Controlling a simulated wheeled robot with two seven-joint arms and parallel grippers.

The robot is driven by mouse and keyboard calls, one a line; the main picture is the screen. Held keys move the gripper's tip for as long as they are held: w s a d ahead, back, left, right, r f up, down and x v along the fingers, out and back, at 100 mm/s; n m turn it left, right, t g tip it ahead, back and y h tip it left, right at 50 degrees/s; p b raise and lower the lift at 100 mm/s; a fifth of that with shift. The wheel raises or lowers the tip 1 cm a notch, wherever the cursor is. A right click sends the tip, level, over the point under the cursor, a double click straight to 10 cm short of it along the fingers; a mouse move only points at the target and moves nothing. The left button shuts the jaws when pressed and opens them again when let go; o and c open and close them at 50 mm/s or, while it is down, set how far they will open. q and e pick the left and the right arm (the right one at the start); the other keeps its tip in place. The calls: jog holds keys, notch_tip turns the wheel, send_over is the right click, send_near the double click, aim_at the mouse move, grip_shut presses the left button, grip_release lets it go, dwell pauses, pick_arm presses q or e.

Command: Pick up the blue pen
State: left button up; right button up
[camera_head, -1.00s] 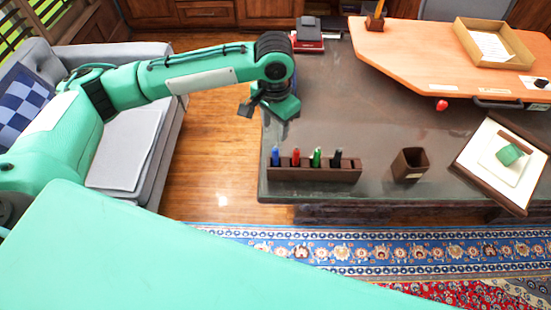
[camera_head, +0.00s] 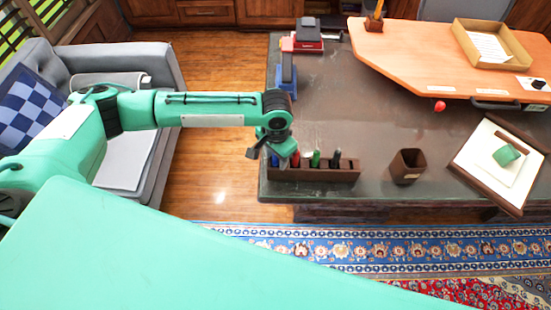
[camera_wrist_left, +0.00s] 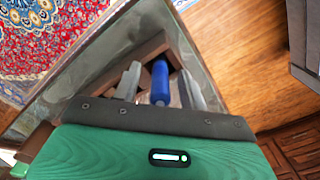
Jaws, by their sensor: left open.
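The blue pen (camera_wrist_left: 160,82) stands in the left end slot of a dark brown pen holder (camera_head: 325,175) on the desk. In the left wrist view it lies between the two grey fingers of my left gripper (camera_wrist_left: 162,85), with gaps visible on both sides. In the head view my left gripper (camera_head: 270,155) is over the left end of the holder and hides most of the blue pen. The left gripper is open. My right gripper is not in view.
A red pen (camera_head: 295,160), a green pen (camera_head: 316,159) and a black pen (camera_head: 337,159) stand in the same holder, close to the right of the gripper. An empty brown cup (camera_head: 407,166) stands farther right. The desk surface (camera_head: 370,110) behind the holder is clear.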

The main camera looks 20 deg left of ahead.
pick_arm(q)
grip_shut()
jog(key=shift+r, duration=0.1)
